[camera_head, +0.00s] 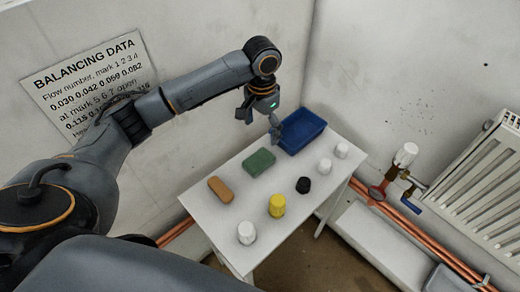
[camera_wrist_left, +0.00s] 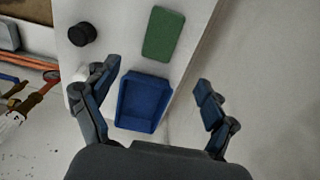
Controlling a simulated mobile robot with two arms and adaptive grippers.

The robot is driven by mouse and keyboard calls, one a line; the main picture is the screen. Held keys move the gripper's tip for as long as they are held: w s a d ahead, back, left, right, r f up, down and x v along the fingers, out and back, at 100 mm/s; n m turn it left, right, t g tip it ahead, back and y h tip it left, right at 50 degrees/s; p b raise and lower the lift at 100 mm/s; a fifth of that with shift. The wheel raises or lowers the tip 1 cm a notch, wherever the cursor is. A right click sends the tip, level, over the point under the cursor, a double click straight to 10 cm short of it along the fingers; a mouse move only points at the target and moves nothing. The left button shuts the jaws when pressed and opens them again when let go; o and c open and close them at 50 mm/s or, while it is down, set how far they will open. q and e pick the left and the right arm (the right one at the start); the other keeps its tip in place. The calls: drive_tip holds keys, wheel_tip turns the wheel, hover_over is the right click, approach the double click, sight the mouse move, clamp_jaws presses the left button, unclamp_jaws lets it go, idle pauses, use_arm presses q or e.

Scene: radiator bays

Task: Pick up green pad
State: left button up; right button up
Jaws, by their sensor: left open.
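The green pad (camera_head: 258,161) lies flat on the white table (camera_head: 225,224), between an orange-brown block and the blue tray. It also shows in the left wrist view (camera_wrist_left: 163,33), at the top beyond the fingertips. My left gripper (camera_head: 261,122) is above the far end of the table, close to the blue tray and apart from the pad. In the left wrist view the left gripper (camera_wrist_left: 158,92) is open and empty, its fingers spread either side of the blue tray. My right gripper is in neither view.
The blue tray (camera_head: 317,141) stands at the table's far end. An orange-brown block (camera_head: 221,189), a yellow cap (camera_head: 277,205), a black knob (camera_head: 304,185) and several white caps (camera_head: 246,232) are on the table. A radiator (camera_head: 480,190) and copper pipes (camera_head: 437,252) are at right.

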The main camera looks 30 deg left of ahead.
use_arm(q)
hover_over(259, 160)
drive_tip(key=f, duration=0.6)
drive_tip(key=shift+s+d+p, duration=0.15)
drive_tip(key=shift+d+p, duration=0.1)
drive_tip(key=shift+p, duration=0.05)
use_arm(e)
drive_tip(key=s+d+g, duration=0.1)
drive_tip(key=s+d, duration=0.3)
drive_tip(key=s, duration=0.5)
use_arm(q)
wheel_tip(259, 160, down, 3)
drive_tip(key=shift+a+r+p, duration=0.1)
drive_tip(key=shift+a+p, duration=0.05)
drive_tip(key=shift+p, duration=0.2)
drive_tip(key=f, duration=0.2)
drive_tip(key=shift+w+a+f, duration=0.2)
drive_tip(key=shift+f, duration=0.75)
drive_tip(key=c, duration=1)
drive_tip(key=shift+c, duration=0.7)
drive_tip(key=shift+p, duration=0.3)
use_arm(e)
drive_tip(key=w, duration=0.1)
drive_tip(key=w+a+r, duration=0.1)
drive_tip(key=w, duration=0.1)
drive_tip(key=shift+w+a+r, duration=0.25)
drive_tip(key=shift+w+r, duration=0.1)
